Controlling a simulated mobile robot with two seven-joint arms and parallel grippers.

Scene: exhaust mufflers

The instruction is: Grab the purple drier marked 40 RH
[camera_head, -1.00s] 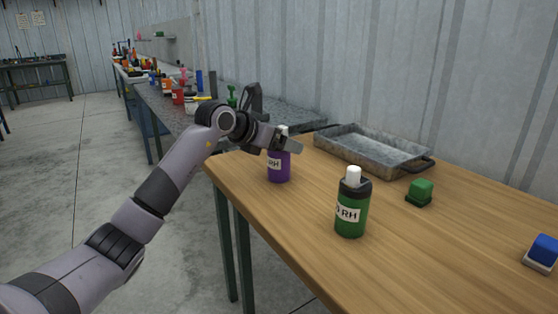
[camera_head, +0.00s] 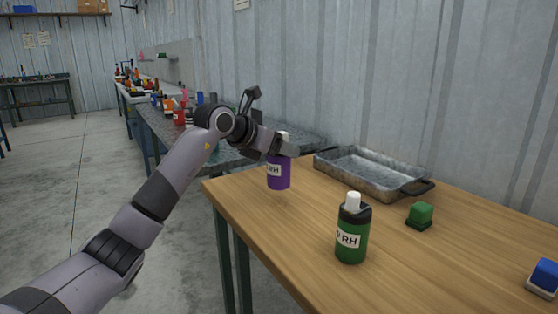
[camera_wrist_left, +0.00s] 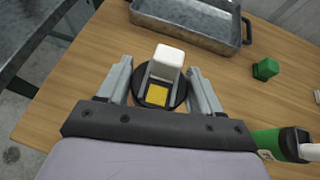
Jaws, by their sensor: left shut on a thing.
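The purple drier (camera_head: 279,175) is a bottle with a white label showing "RH"; the number on it is hidden or unreadable. My left gripper (camera_head: 282,148) is shut on its upper part and holds it upright, a little above the wooden table. In the left wrist view, the drier's white cap (camera_wrist_left: 169,57) and dark collar stand between the fingers of my left gripper (camera_wrist_left: 163,85). My right gripper is not in view.
A green bottle (camera_head: 352,238) with an RH label stands on the wooden table (camera_head: 300,230). A metal tray (camera_head: 372,172) lies at the back, with a green block (camera_head: 420,214) and a blue-and-white block (camera_head: 543,275) to the right. A cluttered bench stands behind.

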